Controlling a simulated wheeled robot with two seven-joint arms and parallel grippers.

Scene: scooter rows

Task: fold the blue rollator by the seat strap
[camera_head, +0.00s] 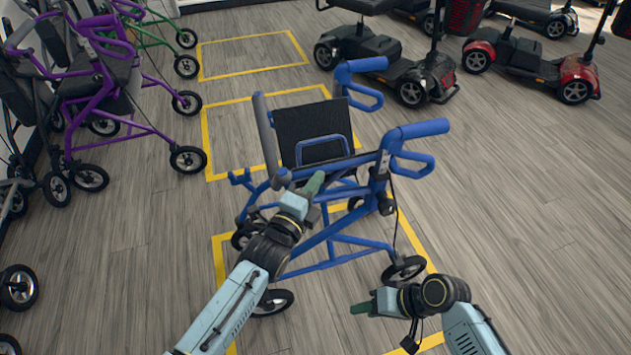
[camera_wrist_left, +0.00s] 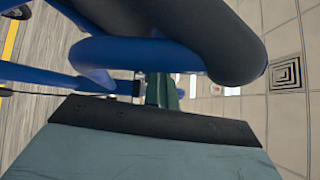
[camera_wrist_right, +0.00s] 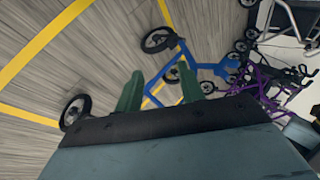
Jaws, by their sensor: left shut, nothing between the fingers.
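The blue rollator (camera_head: 335,240) stands upright and unfolded on the wood floor. Its black seat panel (camera_head: 310,124) shows between the side frames, with a blue loop (camera_head: 322,149) at its near edge; I cannot tell whether this is the strap. My left gripper (camera_head: 316,183) is shut and empty, over the rollator's near side. In the left wrist view its green fingers (camera_wrist_left: 162,90) are close to a blue tube (camera_wrist_left: 135,53) and a dark padded bar; contact is unclear. My right gripper (camera_head: 361,308) is open and empty, low in front of the rollator, fingers apart in the right wrist view (camera_wrist_right: 160,92).
A purple rollator (camera_head: 90,88) and a green one (camera_head: 150,40) stand at the left. Red and black scooters (camera_head: 425,75) stand at the back right. Yellow floor lines (camera_head: 220,270) mark bays. The floor at the right is clear.

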